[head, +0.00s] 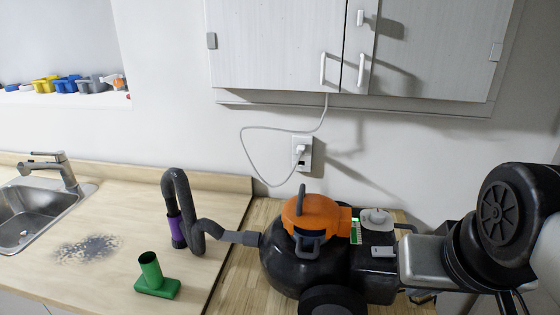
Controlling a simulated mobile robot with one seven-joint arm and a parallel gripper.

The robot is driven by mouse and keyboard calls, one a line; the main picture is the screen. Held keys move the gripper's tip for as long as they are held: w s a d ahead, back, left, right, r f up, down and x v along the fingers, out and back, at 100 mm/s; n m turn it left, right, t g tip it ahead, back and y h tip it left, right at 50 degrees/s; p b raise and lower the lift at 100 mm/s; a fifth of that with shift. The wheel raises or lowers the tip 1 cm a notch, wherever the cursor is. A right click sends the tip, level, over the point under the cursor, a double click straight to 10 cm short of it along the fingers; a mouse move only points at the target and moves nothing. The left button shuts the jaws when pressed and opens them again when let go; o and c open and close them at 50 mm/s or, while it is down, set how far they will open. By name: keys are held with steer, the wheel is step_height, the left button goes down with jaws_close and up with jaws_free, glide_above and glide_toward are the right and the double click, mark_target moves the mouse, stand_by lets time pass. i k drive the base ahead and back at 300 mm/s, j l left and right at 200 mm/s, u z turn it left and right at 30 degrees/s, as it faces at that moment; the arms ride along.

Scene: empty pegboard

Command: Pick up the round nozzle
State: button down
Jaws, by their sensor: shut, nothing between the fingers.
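I cannot tell for certain which piece is the round nozzle. A green nozzle (152,270) stands on the counter, with a round upright tube on a flat rectangular foot. A purple tubular piece (176,230) is on the downturned end of the dark vacuum hose (196,214). Several small yellow, blue and grey pieces (70,85) stand on the ledge at the far left, too small to tell their shapes. My gripper (383,252) is at the right, pointing left by the vacuum, shut and empty. It is well apart from the green nozzle and the ledge.
An orange and black vacuum (310,228) stands on the wooden surface at the middle right, its hose looping left. A sink (28,212) and a dark speckled patch (88,248) are on the left counter. A cabinet (280,45) hangs above. A cord runs to an outlet (302,152).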

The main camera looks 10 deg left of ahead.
mark_target(178, 242)
steer(key=k+j, duration=0.2)
steer(key=k, duration=0.2)
steer(key=k+j, duration=0.15)
steer(key=j, duration=0.2)
steer(key=k+j, duration=0.15)
steer(key=j, duration=0.2)
steer(key=k+j, duration=0.15)
steer(key=j, duration=1.3)
steer(key=i+j, duration=0.7)
